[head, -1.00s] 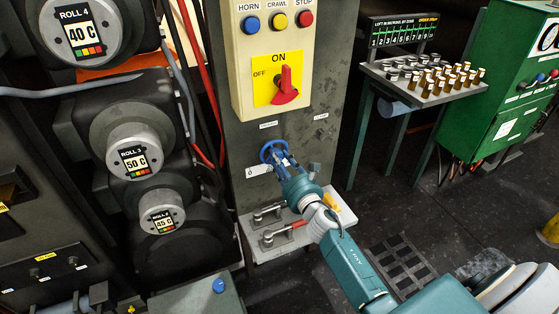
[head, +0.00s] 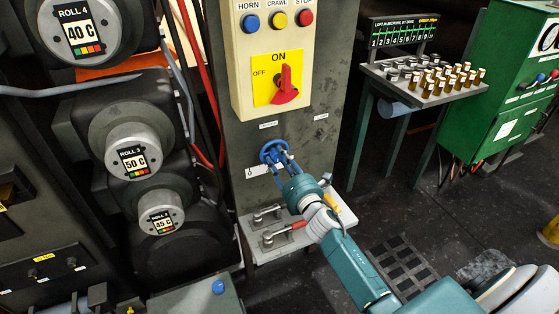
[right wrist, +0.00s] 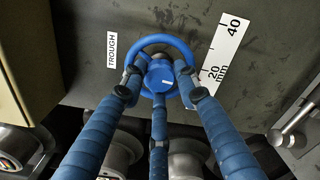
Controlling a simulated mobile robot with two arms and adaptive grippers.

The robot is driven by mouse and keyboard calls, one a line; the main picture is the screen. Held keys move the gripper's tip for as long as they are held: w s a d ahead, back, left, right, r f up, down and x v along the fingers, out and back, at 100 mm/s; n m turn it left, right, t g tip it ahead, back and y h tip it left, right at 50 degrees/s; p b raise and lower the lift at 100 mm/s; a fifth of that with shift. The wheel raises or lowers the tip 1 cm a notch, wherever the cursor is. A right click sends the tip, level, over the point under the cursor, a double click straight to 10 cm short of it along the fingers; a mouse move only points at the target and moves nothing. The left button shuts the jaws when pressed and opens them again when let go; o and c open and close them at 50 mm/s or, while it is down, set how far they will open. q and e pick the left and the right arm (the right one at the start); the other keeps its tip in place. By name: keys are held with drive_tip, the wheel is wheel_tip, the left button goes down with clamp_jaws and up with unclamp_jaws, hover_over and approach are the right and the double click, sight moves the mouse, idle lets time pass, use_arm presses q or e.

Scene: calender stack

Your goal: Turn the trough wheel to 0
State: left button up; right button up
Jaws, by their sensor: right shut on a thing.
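The blue trough wheel (head: 273,151) sits on the grey panel below the yellow ON/OFF switch in the head view. In the right wrist view the wheel (right wrist: 178,42) is a round blue rim with a hub bearing a small white mark, beside a TROUGH label (right wrist: 112,50). A white scale (right wrist: 226,48) to its right shows 40, 20 and mm; its lower end is hidden behind a finger. My right gripper (head: 280,164) has its blue fingers closed on the wheel. These fingers (right wrist: 157,80) surround the hub in the right wrist view. My left gripper is out of view.
A small shelf (head: 258,252) with metal clamps, one red-handled, sticks out below the wheel. Rollers with temperature displays (head: 136,160) stand at the left.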

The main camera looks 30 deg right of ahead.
drive_tip(key=m, duration=0.4)
drive_tip(key=shift+f+m, duration=0.25)
drive_tip(key=shift+m, duration=0.05)
drive_tip(key=m+p, duration=0.1)
drive_tip(key=m, duration=0.2)
drive_tip(key=shift+m, duration=0.4)
drive_tip(key=m, duration=0.3)
drive_tip(key=shift+m+p, duration=0.3)
drive_tip(key=shift+p, duration=0.05)
drive_tip(key=m+p, duration=0.1)
drive_tip(key=m, duration=0.3)
drive_tip(key=shift+a+r+m, duration=0.1)
drive_tip(key=shift+m, duration=0.2)
drive_tip(key=m+p, duration=0.1)
drive_tip(key=m, duration=0.7)
drive_tip(key=shift+p, duration=0.3)
drive_tip(key=m, duration=0.3)
drive_tip(key=shift+m, duration=0.3)
drive_tip(key=m, duration=0.3)
drive_tip(key=shift+m, duration=0.3)
drive_tip(key=m+b, duration=0.1)
drive_tip(key=m, duration=0.4)
drive_tip(key=m+b, duration=0.1)
drive_tip(key=m, duration=0.5)
drive_tip(key=shift+b, duration=0.4)
drive_tip(key=m+b, duration=0.1)
drive_tip(key=m, duration=0.4)
drive_tip(key=m+b, duration=0.1)
drive_tip(key=m, duration=0.4)
